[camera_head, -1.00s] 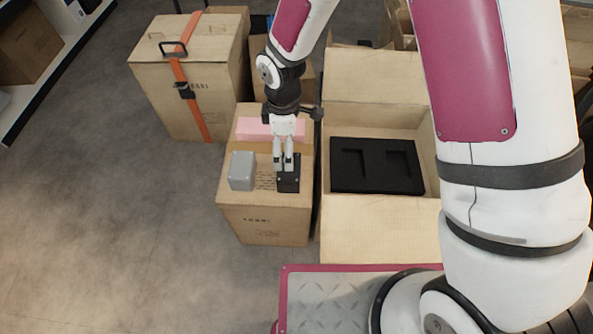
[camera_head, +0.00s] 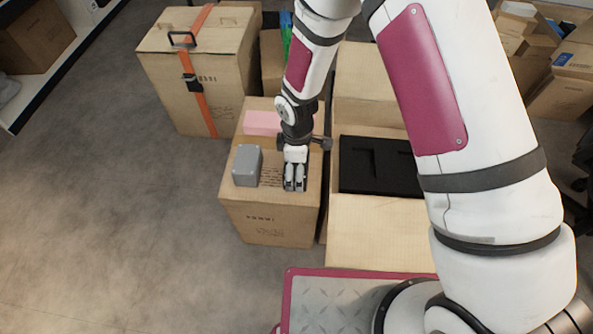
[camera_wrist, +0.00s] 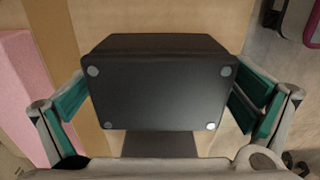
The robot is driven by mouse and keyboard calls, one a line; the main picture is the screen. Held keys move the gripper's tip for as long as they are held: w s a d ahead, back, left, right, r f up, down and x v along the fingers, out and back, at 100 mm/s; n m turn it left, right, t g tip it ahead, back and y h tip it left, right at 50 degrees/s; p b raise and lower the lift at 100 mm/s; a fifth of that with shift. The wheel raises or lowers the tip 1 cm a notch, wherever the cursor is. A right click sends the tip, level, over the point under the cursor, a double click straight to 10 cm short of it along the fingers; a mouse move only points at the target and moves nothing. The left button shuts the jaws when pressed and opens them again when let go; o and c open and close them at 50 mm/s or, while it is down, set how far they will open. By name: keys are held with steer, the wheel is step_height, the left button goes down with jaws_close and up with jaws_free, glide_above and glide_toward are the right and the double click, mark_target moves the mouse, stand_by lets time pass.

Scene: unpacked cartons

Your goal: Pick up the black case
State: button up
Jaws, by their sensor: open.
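The black case (camera_wrist: 160,85) fills the middle of the wrist view, a dark box with light round dots near the corners of the face toward me. My gripper (camera_wrist: 162,103) is open, with one green-padded finger on each side of the case. The left finger is close to its side; I cannot tell whether either touches. In the head view my gripper (camera_head: 295,186) points down at the right part of a closed carton's top (camera_head: 273,203) and hides most of the case.
A grey box (camera_head: 247,165) stands left of my gripper on the same carton, and a pink block (camera_head: 262,122) lies behind. An open carton with a black foam insert (camera_head: 375,168) is directly right. A strapped carton (camera_head: 190,75) stands back left. Floor at left is clear.

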steer(key=shift+f, duration=0.75)
steer(key=shift+c, duration=0.2)
steer(key=shift+r, duration=0.1)
steer(key=c, duration=1.1)
steer(key=shift+r, duration=0.1)
steer(key=shift+r+p, duration=0.3)
steer(key=shift+r, duration=0.35)
step_height(320, 180, up, 2)
steer(key=shift+r+p, duration=0.2)
steer(key=shift+p, duration=0.35)
steer(key=s+d, duration=0.1)
steer(key=s, duration=0.4)
steer(key=s+d+p, duration=0.1)
steer(key=s+d, duration=0.1)
steer(key=s, duration=0.3)
steer(key=s+d+r+p, duration=0.1)
steer(key=s+d, duration=0.1)
steer(key=s, duration=0.3)
steer(key=shift+d, duration=0.25)
